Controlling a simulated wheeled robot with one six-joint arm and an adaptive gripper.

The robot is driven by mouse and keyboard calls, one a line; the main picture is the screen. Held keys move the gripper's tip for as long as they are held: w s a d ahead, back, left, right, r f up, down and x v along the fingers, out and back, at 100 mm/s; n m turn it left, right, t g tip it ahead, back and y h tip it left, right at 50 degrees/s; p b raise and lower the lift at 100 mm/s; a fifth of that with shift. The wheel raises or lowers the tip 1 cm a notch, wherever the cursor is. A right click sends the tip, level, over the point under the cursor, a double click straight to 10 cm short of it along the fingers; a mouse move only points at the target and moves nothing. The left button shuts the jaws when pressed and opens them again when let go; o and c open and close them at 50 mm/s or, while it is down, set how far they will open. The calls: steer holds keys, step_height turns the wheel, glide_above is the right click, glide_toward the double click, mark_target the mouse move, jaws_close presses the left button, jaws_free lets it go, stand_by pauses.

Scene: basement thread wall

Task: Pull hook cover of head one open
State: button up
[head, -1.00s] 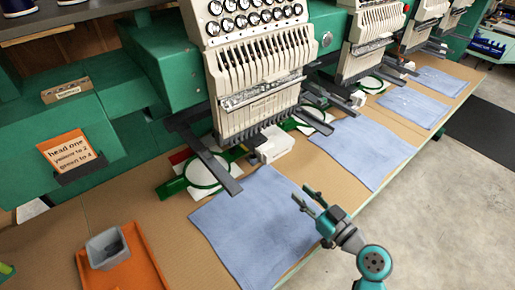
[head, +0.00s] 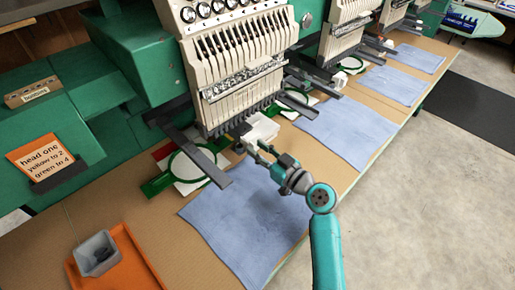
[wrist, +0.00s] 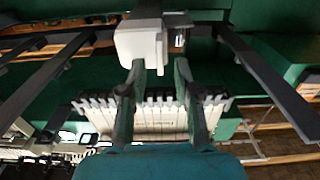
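The hook cover of head one (head: 262,129) looks like a small white box low under the nearest embroidery head (head: 240,70). It also shows in the wrist view (wrist: 138,42), at the top centre. My gripper (head: 257,147) is just in front of it in the head view. In the wrist view my gripper (wrist: 160,68) has its two fingers apart with nothing between them. The left fingertip overlaps the lower edge of the white box; I cannot tell whether they touch.
A green hoop (head: 192,165) and dark bracket arms (head: 200,157) flank the head. A blue cloth (head: 245,225) lies on the table below my arm. An orange tray (head: 130,265) holds a grey bin (head: 97,255). A card (head: 40,153) reads "head one, yellow to 2, green to 4".

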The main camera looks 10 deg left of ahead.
steer(key=shift+w+a, duration=0.2)
steer(key=shift+a, duration=0.1)
jaws_close()
